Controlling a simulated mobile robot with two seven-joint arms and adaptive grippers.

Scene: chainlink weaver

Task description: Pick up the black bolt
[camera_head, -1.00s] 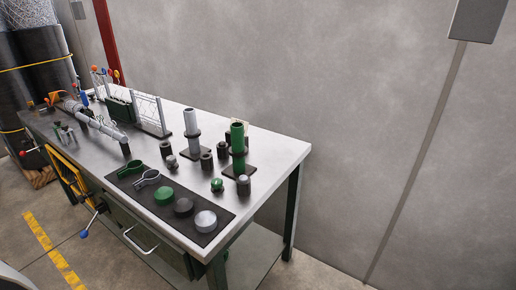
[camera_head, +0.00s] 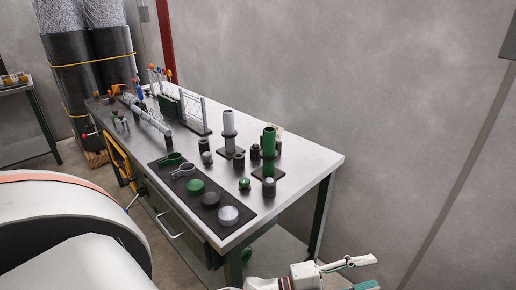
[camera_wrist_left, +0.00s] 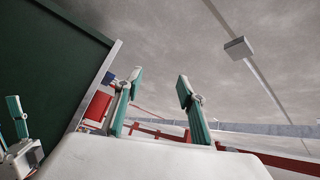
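Several small bolts and cylinders stand on the workbench (camera_head: 304,163) in the head view. A dark upright piece (camera_head: 255,153) stands between the two tube stands and may be the black bolt; it is too small to tell. My left gripper (camera_head: 372,271) is at the bottom right of the head view, in front of the bench and apart from the pieces. In the left wrist view my left gripper (camera_wrist_left: 160,82) has its teal fingers spread with nothing between them. Part of another gripper, seemingly my right one (camera_wrist_left: 15,125), shows at the left edge; its opening is unclear.
A dark mat (camera_head: 228,231) with green, black and grey round pieces lies along the bench front. A grey tube (camera_head: 229,132) and a green tube (camera_head: 268,148) stand behind. A wire rack (camera_head: 193,113) is farther back. The bench's right end is clear.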

